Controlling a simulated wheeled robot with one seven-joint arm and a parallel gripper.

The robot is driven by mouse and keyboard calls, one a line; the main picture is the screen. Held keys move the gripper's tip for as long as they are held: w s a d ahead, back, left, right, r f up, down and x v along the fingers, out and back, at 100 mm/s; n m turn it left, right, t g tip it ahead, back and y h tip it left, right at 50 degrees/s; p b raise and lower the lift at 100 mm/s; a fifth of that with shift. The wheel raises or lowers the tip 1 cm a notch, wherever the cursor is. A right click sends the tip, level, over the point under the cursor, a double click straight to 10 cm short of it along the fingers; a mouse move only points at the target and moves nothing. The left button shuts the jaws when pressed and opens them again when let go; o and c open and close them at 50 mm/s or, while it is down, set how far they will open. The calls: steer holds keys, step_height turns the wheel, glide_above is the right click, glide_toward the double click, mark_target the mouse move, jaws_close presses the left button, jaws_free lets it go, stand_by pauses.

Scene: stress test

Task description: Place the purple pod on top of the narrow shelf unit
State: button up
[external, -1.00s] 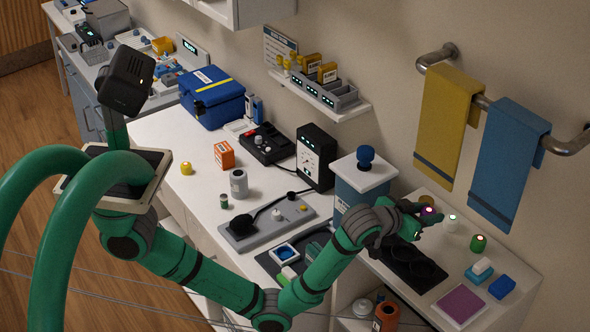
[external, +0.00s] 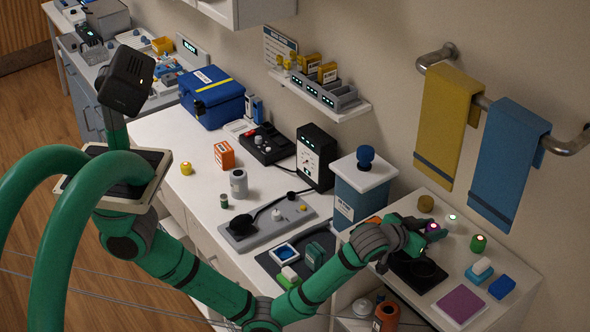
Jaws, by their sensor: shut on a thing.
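The purple pod (external: 433,228), with a pale glowing top, is at the tip of my gripper (external: 428,234). My gripper is shut on it; the dark fingers partly hide it. Both are over the white top of the shelf unit (external: 508,268) at the right, just in front of a small row of pods. I cannot tell whether the pod touches anything below. The unit's open lower shelf holds an orange jar (external: 387,314).
A mustard pod (external: 426,203), a white pod (external: 450,222) and a green pod (external: 478,243) stand near the wall. A dark tray (external: 418,268) lies below my gripper. A purple pad (external: 461,304) and blue blocks (external: 502,287) are to the right. A blue bin (external: 362,190) stands left.

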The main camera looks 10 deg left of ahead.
steer(key=o, duration=1)
steer(key=shift+a+r, duration=0.1)
steer(key=shift+r, duration=0.1)
steer(key=v, duration=1.1)
steer(key=shift+s+a+r, duration=0.15)
steer(key=shift+s+a, duration=0.1)
steer(key=shift+s, duration=0.05)
